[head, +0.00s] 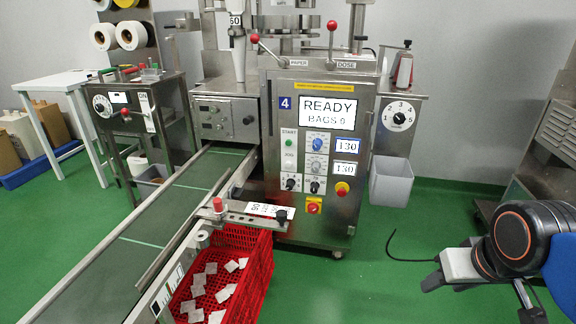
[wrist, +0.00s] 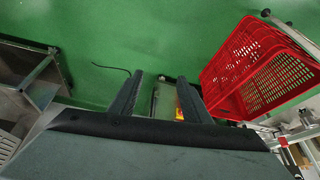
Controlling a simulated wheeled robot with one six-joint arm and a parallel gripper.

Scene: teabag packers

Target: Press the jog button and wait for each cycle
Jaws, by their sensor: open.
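The packing machine (head: 365,205) stands in the middle of the head view. Its display (head: 327,114) reads READY and BAGS 0. The small pale jog button (head: 289,167) is on the front panel, below the green start button (head: 289,143). My gripper (wrist: 160,76) is open and empty in the wrist view, with its two dark fingers apart over the green floor. In the head view my arm's end is at the lower right, well away from the panel and touching no button.
A green conveyor (head: 160,221) runs to the lower left. A red crate (head: 262,258) with several white bags stands beside it; it also shows in the wrist view (wrist: 245,65).

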